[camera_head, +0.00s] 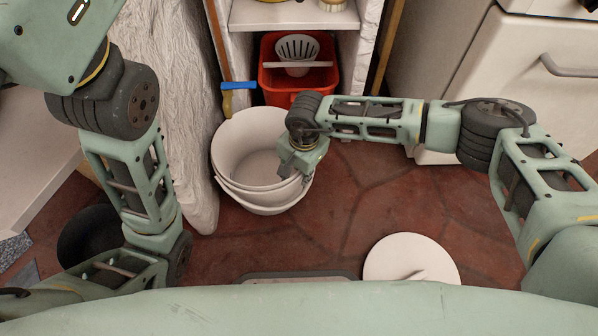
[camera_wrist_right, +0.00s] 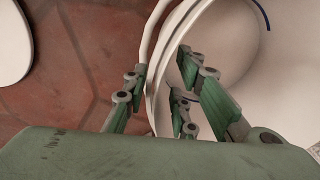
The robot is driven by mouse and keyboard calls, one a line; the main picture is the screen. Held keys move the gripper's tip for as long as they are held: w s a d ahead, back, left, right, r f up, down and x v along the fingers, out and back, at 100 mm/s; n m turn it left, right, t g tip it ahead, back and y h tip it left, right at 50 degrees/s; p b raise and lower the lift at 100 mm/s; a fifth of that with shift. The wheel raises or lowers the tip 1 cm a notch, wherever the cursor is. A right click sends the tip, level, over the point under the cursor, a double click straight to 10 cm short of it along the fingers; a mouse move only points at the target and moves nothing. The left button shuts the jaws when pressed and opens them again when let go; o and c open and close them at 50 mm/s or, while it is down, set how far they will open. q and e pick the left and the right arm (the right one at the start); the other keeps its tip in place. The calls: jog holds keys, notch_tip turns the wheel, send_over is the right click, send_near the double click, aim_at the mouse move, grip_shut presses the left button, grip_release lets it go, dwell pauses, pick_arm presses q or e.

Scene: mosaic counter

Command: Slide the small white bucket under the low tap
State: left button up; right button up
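The white bucket (camera_head: 244,140) stands upright on the red tiled floor, beside a rough white wall. A tap with a blue handle (camera_head: 239,86) and a yellowish body shows at the wall, just behind the bucket's far left rim. My right gripper (camera_head: 297,173) is at the bucket's near right rim. In the right wrist view, its fingers (camera_wrist_right: 160,92) stand apart on both sides of the white rim (camera_wrist_right: 157,60), and a gap shows between them. Whether they touch the rim is unclear. My left arm reaches in at the left, but its gripper is out of view.
A red bin (camera_head: 269,82) with a grey slotted tool sits in the shelf niche behind. A round white lid (camera_head: 400,262) lies on the floor at the front right. A dark container (camera_head: 82,232) is partly hidden by my left arm. The floor right of the bucket is clear.

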notch_tip(320, 180, up, 12)
jog(key=shift+s+d, duration=0.35)
jog(key=shift+d, duration=0.05)
dwell(0.3)
dwell(0.4)
